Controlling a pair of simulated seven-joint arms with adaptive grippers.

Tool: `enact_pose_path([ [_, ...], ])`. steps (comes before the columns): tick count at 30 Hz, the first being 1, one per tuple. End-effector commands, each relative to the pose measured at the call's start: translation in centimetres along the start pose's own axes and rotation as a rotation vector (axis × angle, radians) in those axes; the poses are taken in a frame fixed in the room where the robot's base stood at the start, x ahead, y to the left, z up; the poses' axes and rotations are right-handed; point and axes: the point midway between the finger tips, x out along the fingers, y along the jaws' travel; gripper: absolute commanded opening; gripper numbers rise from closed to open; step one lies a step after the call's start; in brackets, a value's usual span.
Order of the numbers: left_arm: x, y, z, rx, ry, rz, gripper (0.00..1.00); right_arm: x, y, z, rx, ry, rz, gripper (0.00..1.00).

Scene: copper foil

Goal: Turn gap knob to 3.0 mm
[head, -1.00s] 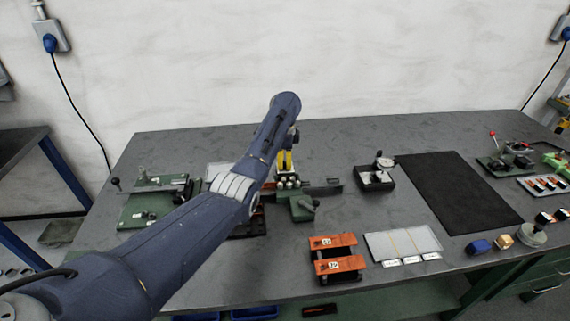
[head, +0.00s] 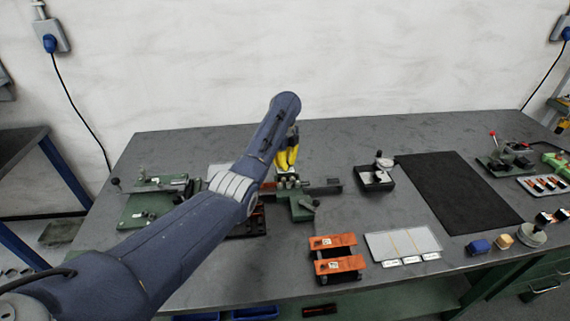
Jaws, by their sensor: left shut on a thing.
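My left arm comes in from the left, and its yellow-fingered left gripper (head: 287,160) points down at the back of a small green roller machine (head: 300,207). The gripper is shut on a small part at the machine's top, most likely the gap knob; the fingers hide it, and no scale or setting can be read. The machine's metal rollers (head: 290,183) show just below the fingers, and a crank handle (head: 309,203) shows at its front right. My right gripper is not in view.
A green fixture (head: 140,208) with a lever stands at the left. Orange-topped stands (head: 335,266) and a pale tray (head: 376,246) lie in front. A black box with a dial (head: 375,178) and a dark mat (head: 455,195) are to the right. The bench's back strip is clear.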

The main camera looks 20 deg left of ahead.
Motion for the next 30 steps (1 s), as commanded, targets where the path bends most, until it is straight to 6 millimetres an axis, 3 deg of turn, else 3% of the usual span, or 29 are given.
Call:
enact_pose_path([
  [14,0.01,0.02,0.03,0.01,-0.001,0.0,0.0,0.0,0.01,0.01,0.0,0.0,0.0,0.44],
  [15,0.01,0.02,0.03,0.009,-0.001,0.0,0.16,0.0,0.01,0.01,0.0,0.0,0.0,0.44],
  [23,0.0,0.01,0.02,0.009,0.0,0.0,0.46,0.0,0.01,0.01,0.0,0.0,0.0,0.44],
  [30,-0.04,0.0,0.01,0.009,0.0,0.0,0.46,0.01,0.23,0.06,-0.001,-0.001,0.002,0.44],
])
